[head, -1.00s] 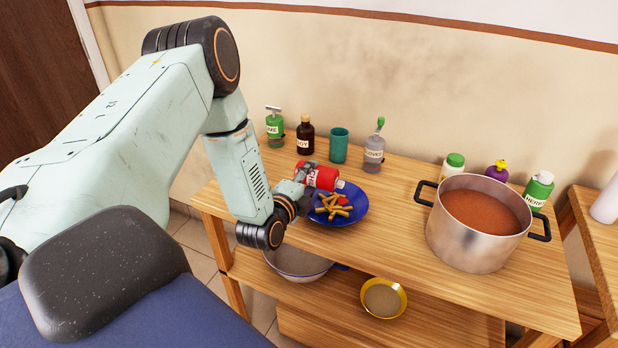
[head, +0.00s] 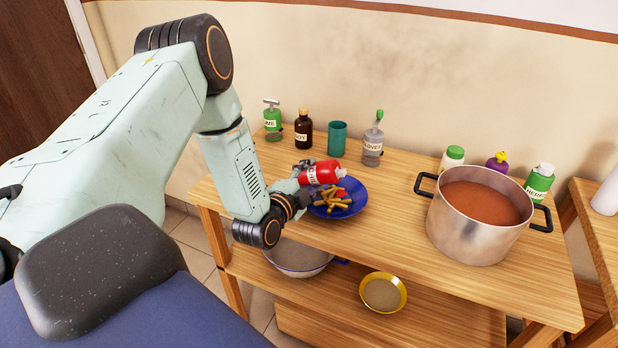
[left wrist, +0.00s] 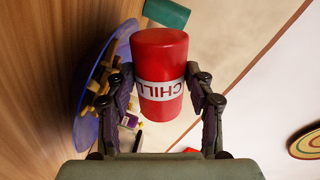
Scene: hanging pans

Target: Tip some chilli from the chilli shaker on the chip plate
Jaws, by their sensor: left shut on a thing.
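The red chilli shaker (head: 322,173) has a white label and a pale top pointing right in the head view. My left gripper (head: 304,175) is shut on it and holds it tilted on its side above the blue chip plate (head: 352,206). The plate holds several yellow chips (head: 333,199) and a bit of red. In the left wrist view the shaker (left wrist: 160,55) sits between the two fingers (left wrist: 165,90), with the plate (left wrist: 84,100) behind it to the left. My right gripper is not in view.
A green bottle (head: 272,124), soy bottle (head: 303,134), teal cup (head: 337,141) and clear dispenser (head: 373,146) stand behind the plate. A large pot (head: 470,235) of red-brown soup stands at the right. The wooden top between plate and pot is clear.

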